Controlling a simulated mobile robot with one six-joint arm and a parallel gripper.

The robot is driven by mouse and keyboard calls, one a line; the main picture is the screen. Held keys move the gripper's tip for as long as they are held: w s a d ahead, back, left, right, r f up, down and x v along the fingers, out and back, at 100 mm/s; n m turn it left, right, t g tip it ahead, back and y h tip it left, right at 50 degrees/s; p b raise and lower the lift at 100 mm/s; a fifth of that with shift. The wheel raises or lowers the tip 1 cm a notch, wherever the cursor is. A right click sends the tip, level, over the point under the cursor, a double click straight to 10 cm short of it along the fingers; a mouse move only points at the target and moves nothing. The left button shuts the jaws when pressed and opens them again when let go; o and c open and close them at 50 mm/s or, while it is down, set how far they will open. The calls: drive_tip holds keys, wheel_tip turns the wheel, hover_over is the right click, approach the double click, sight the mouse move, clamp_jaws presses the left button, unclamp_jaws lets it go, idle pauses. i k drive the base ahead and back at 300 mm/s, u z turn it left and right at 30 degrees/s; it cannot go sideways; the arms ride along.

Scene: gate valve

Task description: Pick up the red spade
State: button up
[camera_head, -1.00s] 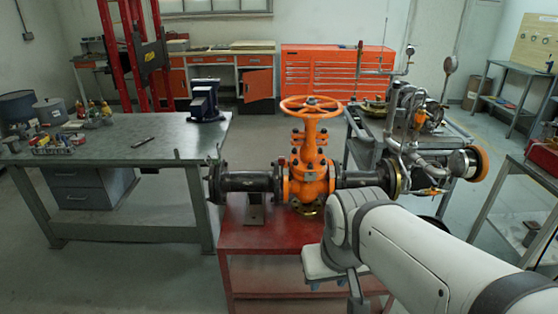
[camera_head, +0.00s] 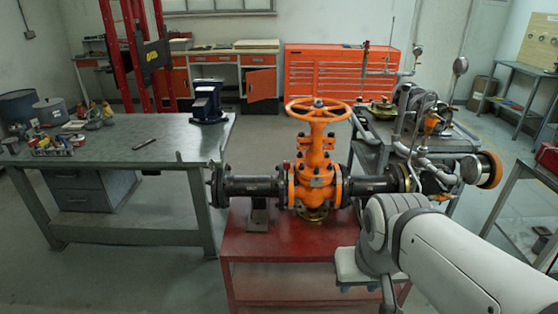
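I cannot make out a red spade for certain in the head view. A small red piece (camera_head: 286,165) shows at the left flange of the orange gate valve (camera_head: 316,170), too small to identify. The valve stands upright on a red stand (camera_head: 265,240), with its orange handwheel (camera_head: 318,110) on top and dark pipes at both sides. My white arm (camera_head: 445,255) reaches in from the lower right, in front of the stand's right part. Its grey end part hangs down to the bottom edge. My gripper's fingers cannot be made out, nor whether they hold anything.
A grey workbench (camera_head: 120,160) at left bears a blue vise (camera_head: 208,103) and small tools. A pipe assembly with gauges (camera_head: 430,135) stands behind my arm at right. A metal table (camera_head: 500,220) is at far right.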

sight(286, 162)
drive_tip(key=i, duration=1.4)
drive_tip(key=z, duration=0.05)
